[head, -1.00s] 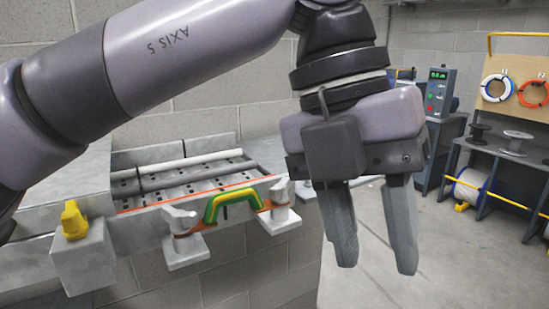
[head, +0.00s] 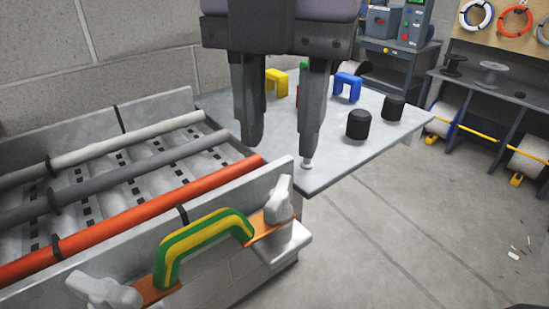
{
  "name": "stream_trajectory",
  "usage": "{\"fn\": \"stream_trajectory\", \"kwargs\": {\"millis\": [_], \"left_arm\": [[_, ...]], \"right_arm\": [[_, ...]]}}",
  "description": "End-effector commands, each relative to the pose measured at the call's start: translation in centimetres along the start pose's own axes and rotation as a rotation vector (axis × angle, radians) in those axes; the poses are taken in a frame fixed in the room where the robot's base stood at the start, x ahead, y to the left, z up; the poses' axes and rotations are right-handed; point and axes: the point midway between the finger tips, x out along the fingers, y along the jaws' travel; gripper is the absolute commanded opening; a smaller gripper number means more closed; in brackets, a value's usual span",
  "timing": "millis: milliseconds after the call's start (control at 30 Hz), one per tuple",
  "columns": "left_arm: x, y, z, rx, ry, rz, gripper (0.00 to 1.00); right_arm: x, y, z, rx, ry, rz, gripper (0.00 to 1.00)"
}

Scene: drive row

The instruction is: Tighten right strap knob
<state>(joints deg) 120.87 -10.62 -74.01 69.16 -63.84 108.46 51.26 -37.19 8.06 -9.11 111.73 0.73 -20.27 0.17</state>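The right strap knob (head: 279,200) is a pale grey winged knob on the orange end plate at the right of a green-and-yellow strap (head: 205,236). The strap arches along the front wall of the grey tray (head: 165,225). A matching left knob (head: 104,292) sits at the strap's other end, partly cut off by the lower edge. My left gripper (head: 280,148) points down, fingers apart, with nothing visible between them. In the picture it is above the right knob and apart from it. My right gripper is not in view.
White, grey and red-orange rods (head: 150,211) lie in the tray. A grey table (head: 350,165) behind holds black cylinders (head: 359,125), yellow and blue brackets (head: 348,86) and a small pale peg (head: 308,164). Open floor (head: 420,230) lies to the right; benches with spools stand behind.

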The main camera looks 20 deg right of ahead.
Motion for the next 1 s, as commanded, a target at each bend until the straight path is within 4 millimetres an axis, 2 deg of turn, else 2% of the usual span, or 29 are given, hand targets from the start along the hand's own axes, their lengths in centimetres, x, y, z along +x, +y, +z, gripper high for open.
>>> {"fn": "stream_trajectory", "kwargs": {"millis": [100,300,500,700,767,833,1000], "left_arm": [[2.0,0.1,0.0,0.002,0.003,0.001,0.39],[4.6,0.1,0.0,0.001,0.002,-0.001,0.39],[5.6,0.0,0.0,0.001,0.000,-0.003,0.39],[5.7,0.0,0.0,0.001,0.000,-0.003,0.39],[5.6,0.0,0.0,0.001,0.000,-0.002,0.23],[5.6,0.0,0.0,0.001,0.000,-0.002,0.00],[5.6,0.0,0.0,0.001,0.000,-0.002,0.00]], "right_arm": [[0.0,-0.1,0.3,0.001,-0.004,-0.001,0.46],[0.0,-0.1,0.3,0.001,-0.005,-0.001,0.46],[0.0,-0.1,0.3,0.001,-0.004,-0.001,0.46],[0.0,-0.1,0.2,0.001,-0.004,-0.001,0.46],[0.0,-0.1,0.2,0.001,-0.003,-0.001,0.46],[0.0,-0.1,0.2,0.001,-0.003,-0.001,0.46],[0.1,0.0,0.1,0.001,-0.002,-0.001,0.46]]}}
